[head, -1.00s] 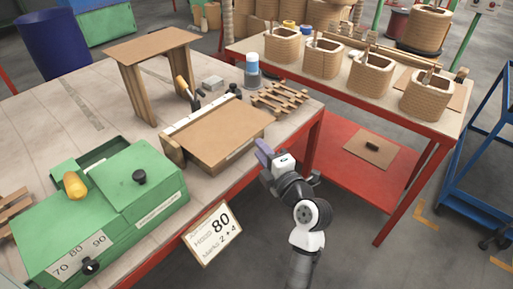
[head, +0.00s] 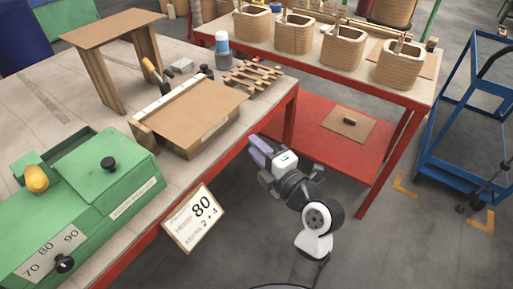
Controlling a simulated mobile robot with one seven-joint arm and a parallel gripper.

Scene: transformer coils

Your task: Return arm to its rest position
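My arm is folded low in front of the workbench, and my gripper (head: 260,150) points up and left, off the bench's front edge. The finger pads look purple and lie close to each other. I see nothing clearly held between them, but the gap is too small to judge. The gripper appears apart from the cardboard-topped box (head: 195,112) on the bench to its left.
The workbench (head: 75,98) carries a green box (head: 95,200) and a small stand (head: 112,28). A sign reading 80 (head: 194,218) hangs at its edge. A red-framed table (head: 375,85) holds several wound coils (head: 343,48). A blue cart (head: 470,110) stands right; grey floor (head: 400,240) is clear.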

